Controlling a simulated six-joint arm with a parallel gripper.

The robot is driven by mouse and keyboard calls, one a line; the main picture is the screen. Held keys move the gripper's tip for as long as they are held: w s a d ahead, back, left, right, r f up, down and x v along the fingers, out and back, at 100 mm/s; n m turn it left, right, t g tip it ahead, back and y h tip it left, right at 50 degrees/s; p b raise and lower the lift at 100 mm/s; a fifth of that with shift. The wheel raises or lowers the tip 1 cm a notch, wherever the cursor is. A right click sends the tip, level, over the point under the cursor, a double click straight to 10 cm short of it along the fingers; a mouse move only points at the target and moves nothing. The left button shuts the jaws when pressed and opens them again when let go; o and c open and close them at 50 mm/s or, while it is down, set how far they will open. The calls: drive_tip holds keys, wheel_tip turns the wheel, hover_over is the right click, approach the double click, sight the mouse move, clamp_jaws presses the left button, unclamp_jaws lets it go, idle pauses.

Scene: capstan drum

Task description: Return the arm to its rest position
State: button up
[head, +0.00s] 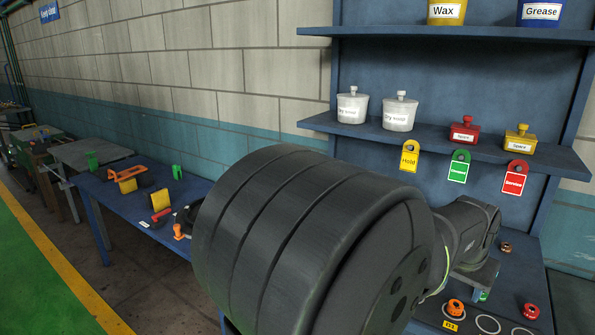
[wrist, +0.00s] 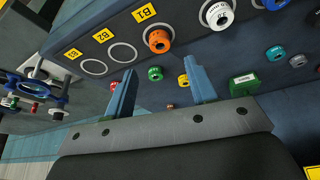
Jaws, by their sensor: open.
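My gripper (wrist: 160,84) shows in the wrist view with its two blue-grey fingers spread wide and nothing between them. It points toward a dark blue panel (wrist: 210,50) that carries coloured rings and knobs. An orange ring (wrist: 157,40) sits by the B1 label beyond the fingers, and a white ring (wrist: 218,14) is to its right. A green knob (wrist: 155,73) and a yellow knob (wrist: 183,80) appear in the gap between the fingers, apart from them as far as I can tell.
A shelf unit (head: 455,75) with tubs, boxes and hanging tags stands at the back right. A blue bench (head: 125,190) with brackets and tools is at the left. In the wrist view, a blue handwheel (wrist: 49,94) is at the left and a green box (wrist: 244,80) right.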

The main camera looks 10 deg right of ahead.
sight(456, 305)
drive_tip(key=x, duration=0.8)
drive_tip(key=shift+f, duration=0.15)
wheel_tip(456, 305, up, 2)
drive_tip(key=shift+r, duration=0.95)
